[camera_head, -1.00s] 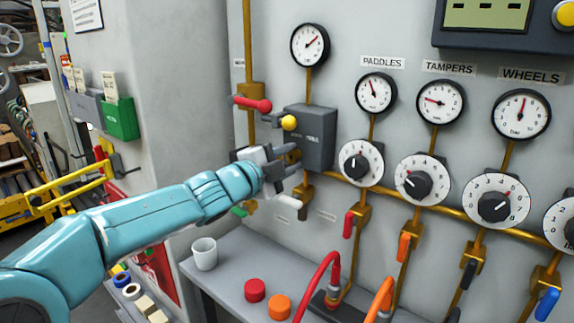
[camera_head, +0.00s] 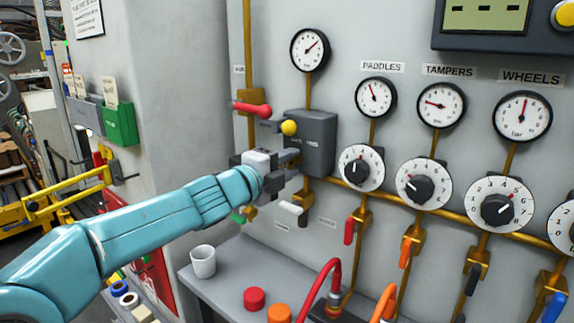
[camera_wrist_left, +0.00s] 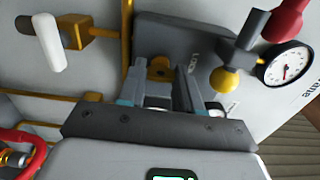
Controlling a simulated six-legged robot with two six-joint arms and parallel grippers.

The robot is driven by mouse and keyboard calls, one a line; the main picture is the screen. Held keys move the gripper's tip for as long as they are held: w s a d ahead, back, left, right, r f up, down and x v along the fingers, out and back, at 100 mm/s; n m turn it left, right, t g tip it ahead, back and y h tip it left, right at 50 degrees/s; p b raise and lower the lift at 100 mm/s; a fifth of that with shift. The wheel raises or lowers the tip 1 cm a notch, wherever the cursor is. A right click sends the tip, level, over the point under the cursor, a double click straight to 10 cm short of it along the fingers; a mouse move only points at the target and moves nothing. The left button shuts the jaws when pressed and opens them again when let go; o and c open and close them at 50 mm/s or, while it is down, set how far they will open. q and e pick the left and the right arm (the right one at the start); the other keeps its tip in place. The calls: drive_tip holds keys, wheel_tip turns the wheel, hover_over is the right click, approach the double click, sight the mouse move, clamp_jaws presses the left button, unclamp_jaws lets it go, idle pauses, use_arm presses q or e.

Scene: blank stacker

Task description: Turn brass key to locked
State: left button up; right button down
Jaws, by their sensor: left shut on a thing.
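The grey lock box (camera_head: 316,135) is fixed on the wall panel below a round gauge. My left gripper (camera_head: 292,161) is at the front lower left of this box. In the left wrist view, its two dark fingers (camera_wrist_left: 160,77) stand on either side of a small brass piece (camera_wrist_left: 160,68), which looks like the brass key, against the box. The gripper is shut on it. The fingers hide most of the key in the head view, and I cannot read its angle. My right gripper is not in view.
A yellow knob (camera_head: 289,127) and a red-handled lever (camera_head: 252,109) sit close above my left gripper. A white-handled valve (camera_head: 290,208) is just below. A white cup (camera_head: 203,261) stands on the ledge. Dials and brass pipes fill the panel to the right.

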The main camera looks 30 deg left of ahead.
use_arm(q)
drive_tip(key=o, duration=1)
drive_tip(key=shift+o, duration=0.2)
drive_tip(key=s+a+p, duration=0.1)
drive_tip(key=s, duration=1.5)
drive_tip(key=shift+a, duration=0.15)
drive_tip(key=shift+s, duration=0.2)
